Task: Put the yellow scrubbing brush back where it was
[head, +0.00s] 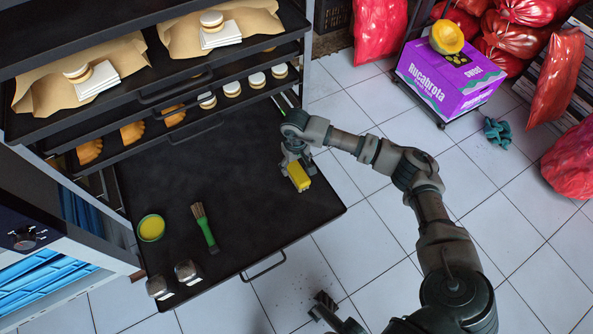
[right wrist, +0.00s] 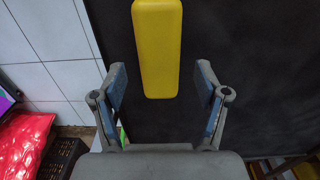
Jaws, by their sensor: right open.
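The yellow scrubbing brush (head: 299,176) lies near the right edge of the black pull-out tray (head: 235,190). My right gripper (head: 295,160) is right at the brush in the head view and hides part of it. In the right wrist view the brush's yellow block (right wrist: 157,50) shows between and beyond the two spread fingers of the right gripper (right wrist: 161,85). A gap shows on each side, and the fingers do not grip it. A dark gripper, which seems to be my left one (head: 325,306), shows small at the bottom edge; its jaws are unclear.
A yellow-filled green bowl (head: 151,228), a green-handled pastry brush (head: 204,228) and two small metal items (head: 187,272) stand on the tray's left part. Shelves with pastries (head: 132,132) overhang its back. A purple box (head: 450,78) stands on the right. The tray's middle is clear.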

